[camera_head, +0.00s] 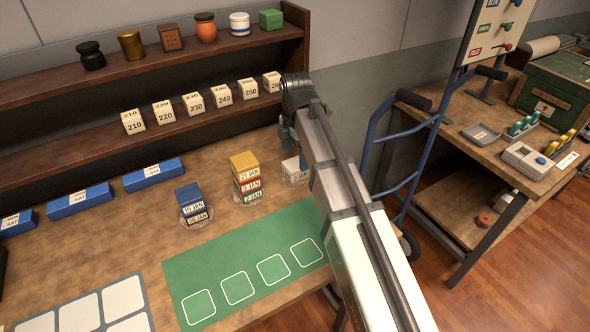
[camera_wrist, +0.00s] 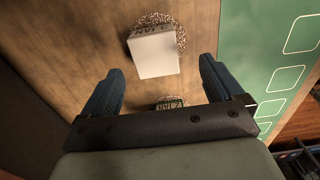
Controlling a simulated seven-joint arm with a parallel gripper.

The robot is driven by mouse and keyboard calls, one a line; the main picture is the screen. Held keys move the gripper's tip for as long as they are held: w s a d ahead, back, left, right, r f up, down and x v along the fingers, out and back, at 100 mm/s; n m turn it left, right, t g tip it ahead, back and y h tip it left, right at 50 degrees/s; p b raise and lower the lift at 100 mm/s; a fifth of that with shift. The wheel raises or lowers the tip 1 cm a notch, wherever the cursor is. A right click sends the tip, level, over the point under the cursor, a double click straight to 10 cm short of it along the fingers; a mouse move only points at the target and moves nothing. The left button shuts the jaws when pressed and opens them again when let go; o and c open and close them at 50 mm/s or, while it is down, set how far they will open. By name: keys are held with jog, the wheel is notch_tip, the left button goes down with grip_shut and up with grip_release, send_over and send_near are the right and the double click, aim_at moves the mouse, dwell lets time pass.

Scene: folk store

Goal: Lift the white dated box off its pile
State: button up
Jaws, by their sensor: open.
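The white dated box (camera_head: 292,164) is near the right end of the table, by a speckled round mat, with a JAN label on its side. My arm partly covers it, and I cannot tell what lies under it. In the wrist view the white box (camera_wrist: 155,55) shows its pale top, on or over the mat (camera_wrist: 156,19). My gripper (camera_head: 293,146) is above and close to the box. Its blue fingers (camera_wrist: 160,72) are open and empty, on either side of the box's near end in that picture. Another dated box (camera_wrist: 171,103) is mostly hidden behind the gripper body.
A yellow, red and green dated pile (camera_head: 246,177) stands left of the white box, and a blue dated pile (camera_head: 192,203) further left. A green mat (camera_head: 240,265) lies in front. A shelf (camera_head: 190,138) holds numbered cubes behind. A blue hand truck (camera_head: 400,150) stands right.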

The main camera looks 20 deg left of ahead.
aim_at(295, 164)
jog(key=shift+w+a+f, duration=0.1)
jog(key=shift+w+f, duration=0.05)
jog(key=shift+f, duration=1.45)
jog(key=shift+w+f, duration=0.15)
jog(key=shift+f, duration=1.45)
jog(key=shift+c, duration=0.2)
jog(key=c, duration=1)
